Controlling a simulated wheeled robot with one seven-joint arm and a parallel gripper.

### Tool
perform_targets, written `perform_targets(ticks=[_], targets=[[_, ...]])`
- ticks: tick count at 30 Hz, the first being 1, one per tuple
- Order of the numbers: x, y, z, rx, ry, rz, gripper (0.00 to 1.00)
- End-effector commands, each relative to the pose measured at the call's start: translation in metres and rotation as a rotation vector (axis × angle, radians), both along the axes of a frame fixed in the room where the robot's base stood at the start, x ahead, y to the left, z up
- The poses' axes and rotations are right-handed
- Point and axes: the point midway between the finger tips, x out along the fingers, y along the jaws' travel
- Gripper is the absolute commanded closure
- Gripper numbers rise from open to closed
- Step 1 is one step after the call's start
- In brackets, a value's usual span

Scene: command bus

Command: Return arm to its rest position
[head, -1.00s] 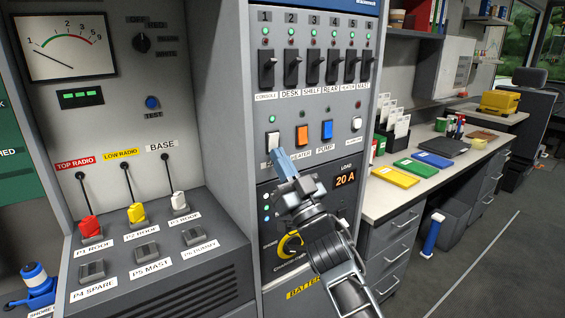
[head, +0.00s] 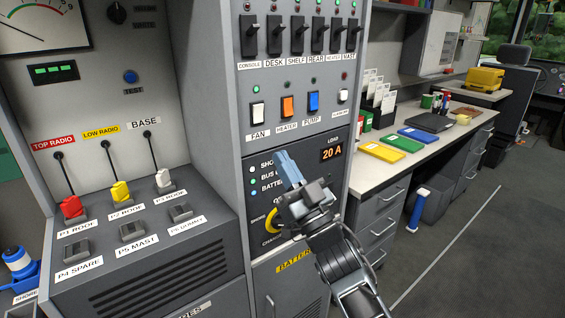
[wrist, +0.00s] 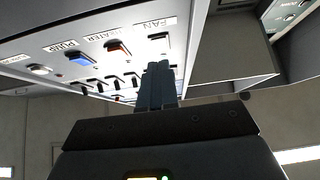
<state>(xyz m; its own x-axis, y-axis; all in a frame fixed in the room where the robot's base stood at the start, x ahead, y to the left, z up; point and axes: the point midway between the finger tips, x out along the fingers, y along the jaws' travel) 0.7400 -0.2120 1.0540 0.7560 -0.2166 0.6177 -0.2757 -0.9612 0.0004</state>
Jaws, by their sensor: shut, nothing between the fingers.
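My gripper (head: 284,160) is shut and empty in the head view. Its blue fingers point up and left, in front of the grey switch panel (head: 243,145), below the row of rocker switches. The fingers hide part of the indicator area beside the 20 A load display (head: 331,153). In the wrist view the shut fingers (wrist: 157,72) point toward the panel, near the white FAN switch (wrist: 158,46). I cannot tell from the views whether they touch the panel; they appear apart from it.
A grey console with red (head: 71,206), yellow (head: 121,192) and white (head: 163,180) plugs juts out at left. A yellow rotary knob (head: 272,219) is just left of my wrist. A desk (head: 356,178) with coloured folders stands at right. The floor (head: 450,250) at lower right is clear.

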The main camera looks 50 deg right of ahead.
Motion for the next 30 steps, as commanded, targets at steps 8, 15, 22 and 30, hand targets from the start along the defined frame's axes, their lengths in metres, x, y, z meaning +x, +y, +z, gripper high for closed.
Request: perform_targets(ticks=[8,15,22,30], targets=[[0.000,0.000,0.000,0.000,0.000,0.000,1.00],[-0.007,0.012,-0.012,0.019,0.023,0.008,1.00],[-0.052,0.073,-0.064,0.096,0.160,0.043,1.00],[-0.129,0.140,-0.110,0.160,0.373,0.096,1.00]])
